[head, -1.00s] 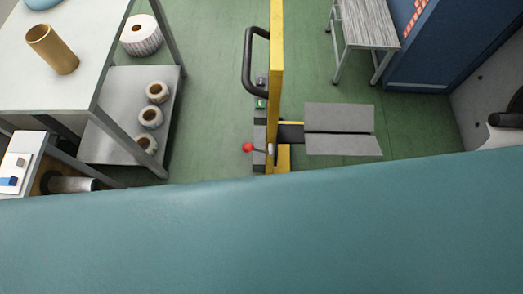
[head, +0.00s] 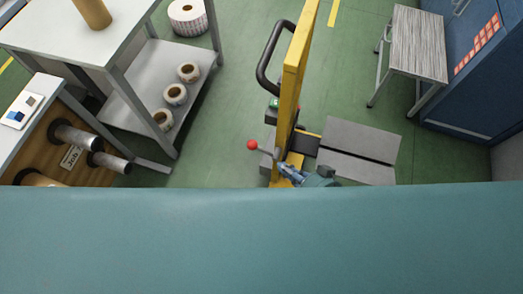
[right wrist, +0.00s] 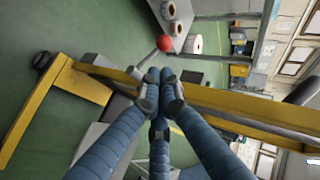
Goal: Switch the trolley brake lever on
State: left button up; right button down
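The brake lever is a thin rod with a red ball knob (head: 252,145), sticking out to the left at the base of the trolley's yellow mast (head: 292,85). In the right wrist view the red knob (right wrist: 164,42) is beyond my fingertips, its rod slanting down to the yellow frame. My right gripper (head: 284,168) is beside the mast's lower end, just right of and below the lever. In the right wrist view the gripper's fingertips (right wrist: 160,88) are drawn together with nothing seen between them. Contact with the lever cannot be told. My left gripper is out of view.
The trolley has a black handle (head: 270,60) and a grey split platform (head: 358,150). A table with a lower shelf (head: 145,80) holding rolls stands left. A small wood-topped table (head: 419,42) and blue cabinet (head: 470,100) stand right. Green floor is free between.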

aim_at(256, 148)
jog(key=b+x, duration=0.1)
jog(key=x, duration=1.3)
